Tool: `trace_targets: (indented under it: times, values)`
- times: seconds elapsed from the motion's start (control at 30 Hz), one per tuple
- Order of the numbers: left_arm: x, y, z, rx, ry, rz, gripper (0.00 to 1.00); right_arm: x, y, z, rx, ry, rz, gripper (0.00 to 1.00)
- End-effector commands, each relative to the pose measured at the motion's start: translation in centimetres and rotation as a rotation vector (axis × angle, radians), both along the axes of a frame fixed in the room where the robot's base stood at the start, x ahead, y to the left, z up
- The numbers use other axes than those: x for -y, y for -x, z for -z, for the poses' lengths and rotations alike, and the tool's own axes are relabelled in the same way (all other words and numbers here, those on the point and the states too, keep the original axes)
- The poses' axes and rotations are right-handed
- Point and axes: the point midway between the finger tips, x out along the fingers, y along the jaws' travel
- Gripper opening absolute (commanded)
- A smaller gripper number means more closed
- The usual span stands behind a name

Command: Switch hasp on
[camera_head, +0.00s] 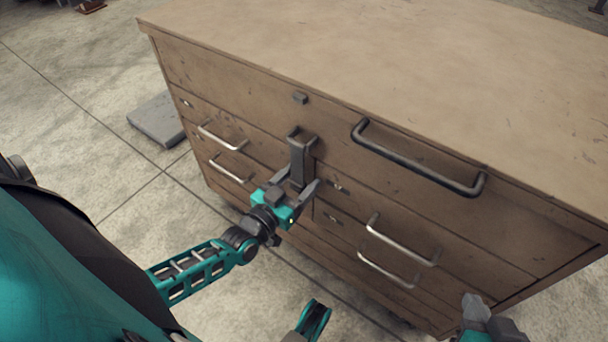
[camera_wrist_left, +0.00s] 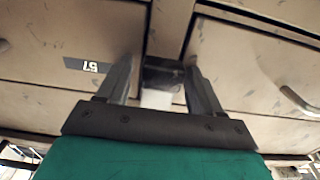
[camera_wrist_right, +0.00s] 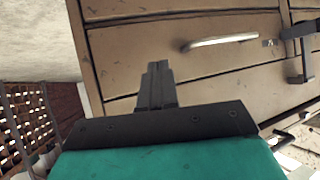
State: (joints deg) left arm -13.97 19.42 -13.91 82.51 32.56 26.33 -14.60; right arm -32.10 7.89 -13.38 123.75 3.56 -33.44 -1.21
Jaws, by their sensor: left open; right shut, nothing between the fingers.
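The hasp (camera_head: 298,158) is a dark grey metal strap on the front of the brown cabinet, hanging down between the drawer columns. A small dark block (camera_head: 300,98), perhaps its staple, sits above it on the upper panel. My left gripper (camera_head: 300,186) is open at the hasp's lower end, one finger on each side. In the left wrist view the hasp end (camera_wrist_left: 162,78) shows between the open fingers (camera_wrist_left: 160,85); contact cannot be told. The hasp also shows in the right wrist view (camera_wrist_right: 302,60). My right gripper (camera_head: 472,304) is shut and empty near the cabinet's lower right; its fingers show in the right wrist view (camera_wrist_right: 155,85).
The cabinet (camera_head: 400,50) has a wide top and several drawers. A long dark handle (camera_head: 420,160) juts out right of the hasp. Pale drawer handles (camera_head: 402,240) stick out on both sides. A grey slab (camera_head: 157,118) lies on the floor at left.

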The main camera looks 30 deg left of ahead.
Motion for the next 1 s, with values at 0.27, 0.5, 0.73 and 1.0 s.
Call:
trace_targets:
  times: [0.27,0.5,0.73,1.0]
  values:
    - [0.00,0.02,0.01,-0.001,0.000,0.000,0.56,-0.15,0.33,0.29,-0.011,-0.001,-0.003,0.00]
    - [0.00,0.01,0.02,-0.001,0.001,0.000,0.33,-0.14,0.88,0.84,-0.027,0.000,-0.002,0.00]
    - [0.00,0.00,0.01,-0.001,0.001,0.000,0.11,-0.11,0.88,0.88,-0.028,0.001,-0.002,0.00]
    - [0.00,-0.01,0.00,-0.001,0.001,0.000,0.00,-0.04,0.67,0.74,-0.023,0.001,0.000,0.00]
